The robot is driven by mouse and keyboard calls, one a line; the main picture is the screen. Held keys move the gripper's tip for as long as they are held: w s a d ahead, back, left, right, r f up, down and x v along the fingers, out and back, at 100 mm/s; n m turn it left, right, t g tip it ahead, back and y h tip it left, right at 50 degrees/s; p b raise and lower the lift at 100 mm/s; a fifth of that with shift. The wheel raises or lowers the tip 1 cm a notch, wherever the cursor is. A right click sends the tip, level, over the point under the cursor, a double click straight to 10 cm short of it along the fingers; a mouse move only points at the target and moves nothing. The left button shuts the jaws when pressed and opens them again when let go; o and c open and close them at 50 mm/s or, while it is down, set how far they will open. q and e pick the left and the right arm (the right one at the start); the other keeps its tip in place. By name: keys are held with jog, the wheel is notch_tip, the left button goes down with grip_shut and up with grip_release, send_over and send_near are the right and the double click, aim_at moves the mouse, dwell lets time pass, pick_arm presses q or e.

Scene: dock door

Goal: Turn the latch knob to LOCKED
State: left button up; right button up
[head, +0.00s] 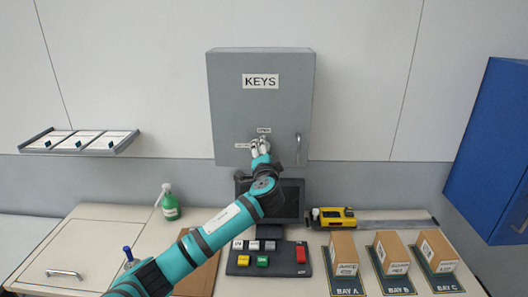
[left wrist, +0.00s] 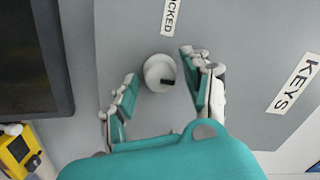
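The latch knob (left wrist: 157,70) is round and pale, on the grey key cabinet's door. It carries a short dark mark on the lower right of its face in the left wrist view. A white label (left wrist: 171,15) beside it ends in "OCKED"; its start is cut off. My left gripper (left wrist: 160,68) is open, with one finger on each side of the knob and a gap visible at each finger. In the head view my left gripper (head: 261,148) covers most of the knob. Two small labels there are too small to read. My right gripper is not in view.
The cabinet (head: 225,110) has a KEYS sign (head: 261,81) and a door handle (head: 298,148) at right. Below stand a dark screen (head: 291,200), a button panel (head: 240,262) and several boxes. A blue cabinet (head: 490,150) is at right, a green spray bottle (head: 170,207) at left.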

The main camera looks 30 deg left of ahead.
pick_arm(q)
grip_shut()
jog(key=shift+n+h+b, duration=0.6)
jog(key=shift+n+b, duration=5.8)
jog(key=shift+n, duration=2.2)
jog(key=shift+o, duration=0.9)
grip_release()
jog(key=shift+s, duration=0.1)
